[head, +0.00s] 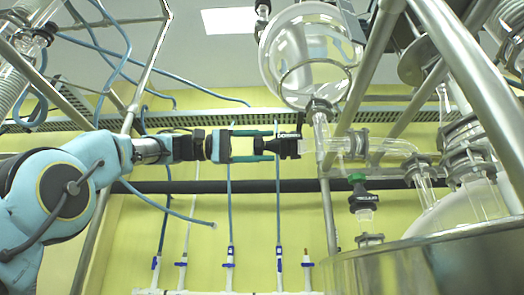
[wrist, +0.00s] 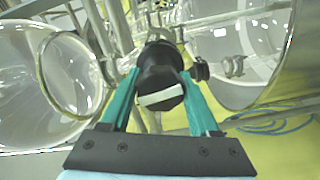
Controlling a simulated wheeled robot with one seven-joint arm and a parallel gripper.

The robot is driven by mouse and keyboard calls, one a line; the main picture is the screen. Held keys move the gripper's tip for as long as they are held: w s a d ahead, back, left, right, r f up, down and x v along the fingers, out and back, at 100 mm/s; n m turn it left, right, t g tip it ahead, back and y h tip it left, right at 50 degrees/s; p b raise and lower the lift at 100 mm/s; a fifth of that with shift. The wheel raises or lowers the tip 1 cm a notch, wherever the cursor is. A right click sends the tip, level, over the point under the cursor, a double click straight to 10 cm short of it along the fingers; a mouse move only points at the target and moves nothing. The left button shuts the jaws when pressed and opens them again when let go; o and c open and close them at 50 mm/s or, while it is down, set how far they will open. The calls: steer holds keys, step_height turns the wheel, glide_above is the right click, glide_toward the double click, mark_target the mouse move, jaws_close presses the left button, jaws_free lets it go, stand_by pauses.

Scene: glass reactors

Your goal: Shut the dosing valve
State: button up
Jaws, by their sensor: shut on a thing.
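A black knob (head: 290,147), which I take to be the dosing valve's handle, sits beside the glass pipework below the round glass vessel (head: 310,55). My gripper (head: 277,145) reaches it from the left and its teal fingers are shut on it. In the wrist view, the black knob (wrist: 158,68) is between the teal fingers of my gripper (wrist: 158,82). A pale bar (wrist: 161,96) on the knob's face lies nearly level, its right end slightly higher. The valve's inside is hidden, so I cannot tell its flow state.
Steel frame tubes (head: 328,215) stand close to the knob. A green-topped black valve (head: 358,190) hangs lower right, above a steel vessel (head: 410,265). Large glass vessels (wrist: 40,80) flank my gripper in the wrist view. Blue hoses hang along the yellow wall.

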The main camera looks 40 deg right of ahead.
steer(key=shift+f+m+b, duration=0.1)
steer(key=shift+m+b, duration=0.45)
steer(key=shift+m, duration=1.65)
steer(key=o, duration=1.4)
steer(key=shift+a, duration=0.1)
steer(key=v, duration=1)
steer(key=shift+w+a, duration=0.2)
steer(key=shift+w, duration=0.05)
